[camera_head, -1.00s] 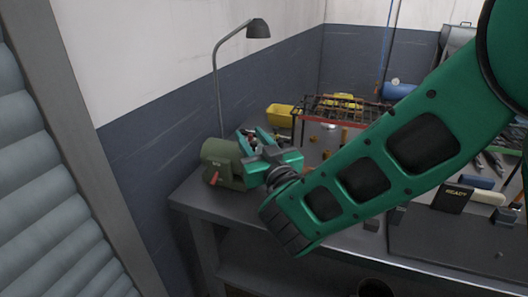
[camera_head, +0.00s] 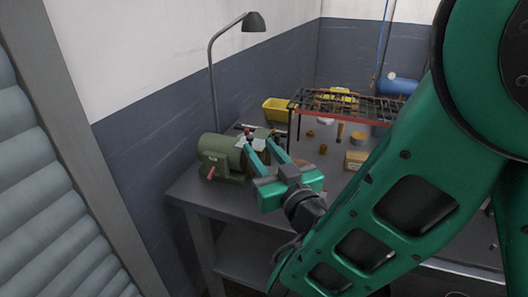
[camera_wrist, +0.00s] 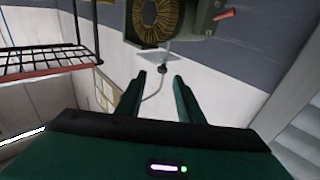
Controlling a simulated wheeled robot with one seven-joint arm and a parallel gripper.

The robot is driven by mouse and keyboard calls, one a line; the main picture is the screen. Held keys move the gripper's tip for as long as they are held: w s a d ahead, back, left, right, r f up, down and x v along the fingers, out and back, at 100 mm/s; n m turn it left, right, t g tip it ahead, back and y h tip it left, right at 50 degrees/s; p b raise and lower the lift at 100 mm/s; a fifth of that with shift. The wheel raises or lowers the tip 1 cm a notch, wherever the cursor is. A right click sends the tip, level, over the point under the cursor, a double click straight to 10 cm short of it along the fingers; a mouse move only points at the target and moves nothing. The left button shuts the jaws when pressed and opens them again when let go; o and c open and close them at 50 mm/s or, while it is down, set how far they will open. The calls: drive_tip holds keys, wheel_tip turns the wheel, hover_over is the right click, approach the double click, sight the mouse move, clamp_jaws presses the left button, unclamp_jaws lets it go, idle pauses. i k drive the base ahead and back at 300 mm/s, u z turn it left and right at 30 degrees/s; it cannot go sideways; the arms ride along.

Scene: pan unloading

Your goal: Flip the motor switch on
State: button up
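The green motor (camera_head: 220,152) stands on the left end of the workbench. Its red switch lever (camera_head: 212,172) sticks out low on its front side. In the wrist view the motor (camera_wrist: 187,22) is at the top edge with its copper winding showing, and the red lever (camera_wrist: 224,14) is to the right of the winding. My gripper (camera_head: 262,152) is to the right of the motor, with its fingers pointing towards it. The two fingers (camera_wrist: 159,82) are apart with nothing between them. In the wrist view they are clear of the red lever.
A grey desk lamp (camera_head: 213,80) rises behind the motor. A yellow bin (camera_head: 276,110) and a metal rack (camera_head: 345,104) with a red front edge stand further right. A cardboard box (camera_head: 355,160) and small parts lie under the rack. A shutter (camera_head: 40,210) is at the left.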

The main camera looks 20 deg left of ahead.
sight(210, 177)
drive_tip(key=k, duration=1)
